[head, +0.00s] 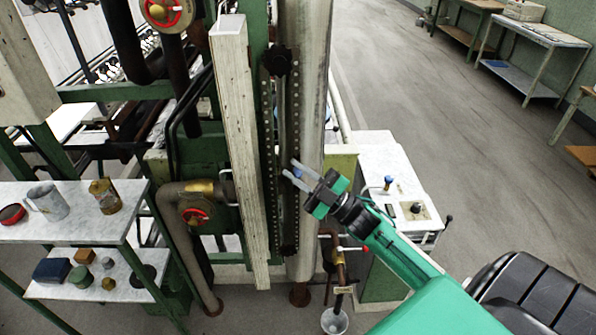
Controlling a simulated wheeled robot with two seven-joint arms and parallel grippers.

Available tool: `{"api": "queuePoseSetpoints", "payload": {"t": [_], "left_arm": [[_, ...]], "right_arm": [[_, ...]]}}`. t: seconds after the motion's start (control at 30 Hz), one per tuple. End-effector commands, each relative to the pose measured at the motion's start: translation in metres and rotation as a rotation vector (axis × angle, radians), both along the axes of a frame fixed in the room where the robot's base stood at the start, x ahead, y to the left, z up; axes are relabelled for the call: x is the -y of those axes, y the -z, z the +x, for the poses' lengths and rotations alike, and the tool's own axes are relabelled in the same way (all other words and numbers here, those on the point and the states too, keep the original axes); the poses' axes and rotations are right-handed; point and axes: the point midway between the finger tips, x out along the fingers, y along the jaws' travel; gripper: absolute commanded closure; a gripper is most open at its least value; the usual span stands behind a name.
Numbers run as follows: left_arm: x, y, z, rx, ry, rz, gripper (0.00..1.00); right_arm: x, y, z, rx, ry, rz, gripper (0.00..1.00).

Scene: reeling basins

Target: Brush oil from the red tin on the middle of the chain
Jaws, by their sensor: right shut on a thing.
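The chain (294,120) runs upright on the machine in two strands, between a dark upper sprocket (277,60) and a lower one (289,250). My right gripper (295,171) is beside the right strand, near its middle height. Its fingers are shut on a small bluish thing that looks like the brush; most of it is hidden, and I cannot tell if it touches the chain. The red tin (13,214), low and round, lies on the upper shelf at the far left. My left gripper is not in view.
The upper shelf (80,226) also bears a grey mug (47,202) and a brass can (105,196). A long pale board (237,140) stands left of the chain, and a thick grey pipe (305,60) stands right of it. A white-topped cabinet (375,150) stands behind my right arm.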

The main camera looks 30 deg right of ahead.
Motion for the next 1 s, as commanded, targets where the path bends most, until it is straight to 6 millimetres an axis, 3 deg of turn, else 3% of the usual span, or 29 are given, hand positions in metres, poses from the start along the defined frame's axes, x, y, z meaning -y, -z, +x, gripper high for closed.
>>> {"api": "queuePoseSetpoints", "payload": {"t": [0.3,0.53,0.83,1.0], "left_arm": [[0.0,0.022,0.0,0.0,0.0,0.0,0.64],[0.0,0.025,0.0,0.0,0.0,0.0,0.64],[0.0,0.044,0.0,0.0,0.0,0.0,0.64],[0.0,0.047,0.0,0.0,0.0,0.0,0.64]], "right_arm": [[0.001,0.03,0.001,-0.001,-0.001,0.001,1.0],[0.001,0.036,0.001,0.0,-0.001,0.001,1.0],[0.0,0.062,0.001,0.0,-0.001,0.001,1.0],[0.0,0.067,0.0,0.0,-0.001,0.001,1.0]]}}
